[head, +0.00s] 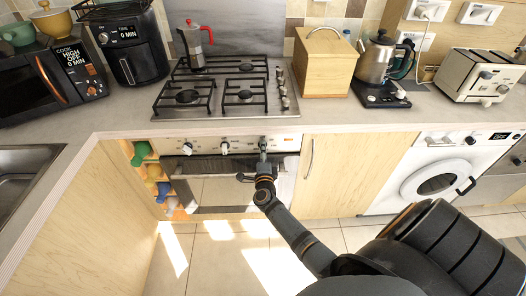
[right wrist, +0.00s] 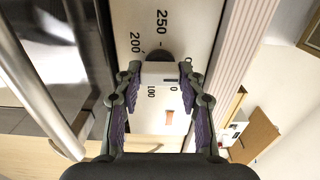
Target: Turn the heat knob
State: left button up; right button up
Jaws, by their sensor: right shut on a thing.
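The heat knob is on the oven's white control panel (head: 207,144), below the hob. In the right wrist view the knob (right wrist: 160,68) is a pale block with a dark mark, in front of a dark round part. Printed numbers, including 200 and 250, stand around it. My right gripper (head: 263,148) reaches the panel's right end and hides most of this knob in the head view. In the right wrist view its two fingers (right wrist: 160,78) are shut on the knob from both sides. My left gripper is not in view.
The oven door handle (head: 222,156) runs just below the panel. Two other knobs (head: 188,149) sit further left on it. Several hob knobs (head: 284,90) are above, at the hob's right edge. A cupboard door (head: 335,175) is right of the oven.

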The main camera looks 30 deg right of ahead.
jog(key=o, duration=1.2)
jog(key=shift+c, duration=0.2)
jog(key=v, duration=1.2)
